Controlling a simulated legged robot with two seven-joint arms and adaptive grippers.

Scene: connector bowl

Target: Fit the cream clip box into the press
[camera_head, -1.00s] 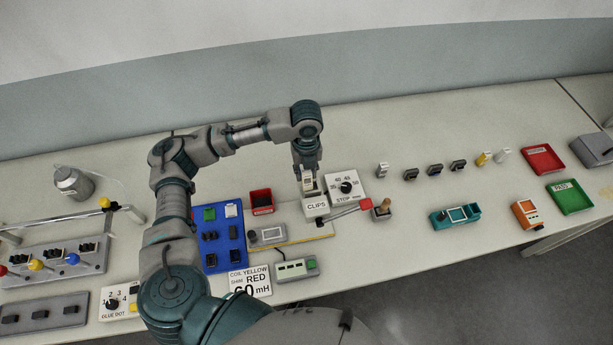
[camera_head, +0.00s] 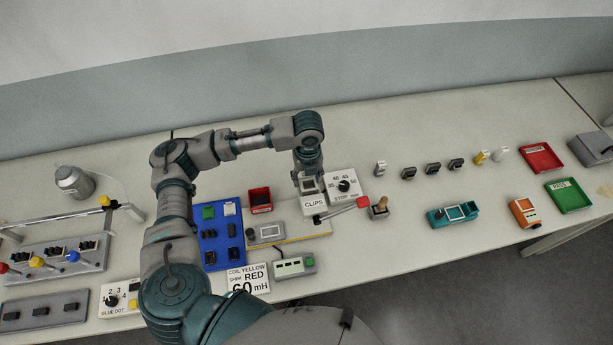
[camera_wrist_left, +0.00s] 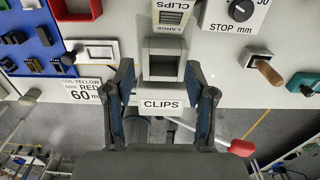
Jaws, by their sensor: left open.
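The press (camera_head: 315,205) carries a white CLIPS label and a lever with a red knob (camera_head: 363,202). In the left wrist view its grey square frame (camera_wrist_left: 150,66) shows a dark opening behind the CLIPS label (camera_wrist_left: 162,104). A cream clip box (camera_wrist_left: 172,17) marked CLIPS LARGE shows just beyond that frame, cut by the top edge; I cannot tell whether it touches the frame. My left gripper (camera_wrist_left: 159,72) is open, with one finger on each side of the grey frame. In the head view the left gripper (camera_head: 308,182) hangs over the press. My right gripper is not in view.
A STOP mm dial plate (camera_head: 344,186) stands close right of the press, and a wooden-handled block (camera_head: 379,208) beyond the lever. A blue tray (camera_head: 220,262) and a red bin (camera_head: 260,200) lie to the left. Bare table lies behind the press.

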